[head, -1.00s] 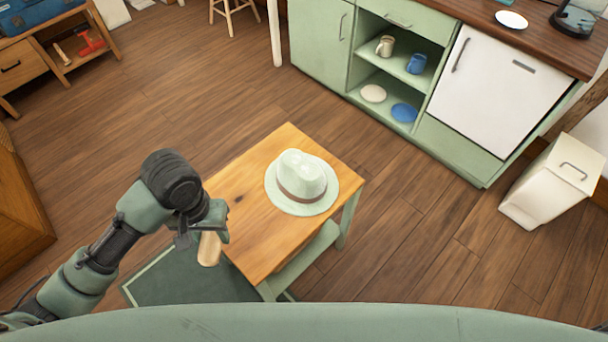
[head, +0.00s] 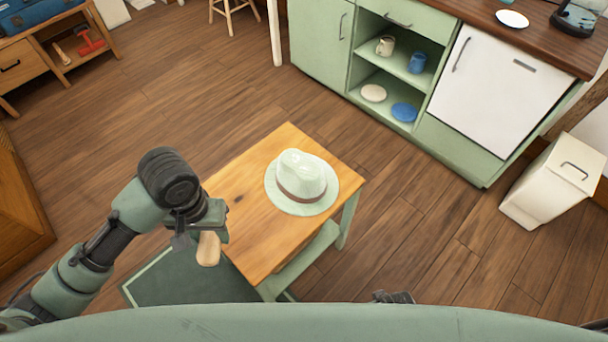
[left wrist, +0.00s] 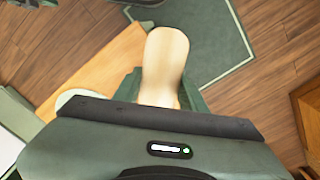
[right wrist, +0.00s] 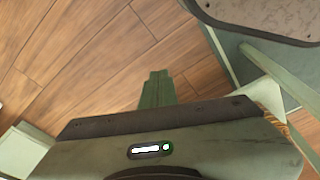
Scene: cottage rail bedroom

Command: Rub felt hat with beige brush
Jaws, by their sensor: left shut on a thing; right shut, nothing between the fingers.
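The pale green felt hat (head: 300,181) with a brown band sits brim down on the wooden top of a small table (head: 262,248). My left gripper (head: 212,232) is shut on the beige brush (head: 208,250), at the table's left edge and apart from the hat. The left wrist view shows the brush's rounded beige end (left wrist: 165,60) sticking out from the fingers; the rest of it is hidden. My right gripper (right wrist: 156,78) is shut and empty over the floor in the right wrist view. In the head view its fingers are hidden.
A dark green mat (head: 185,278) lies on the floor left of the table. A green cabinet (head: 358,92) with mugs and plates stands behind, and a white bin (head: 545,185) stands at the right. The tabletop left of the hat is clear.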

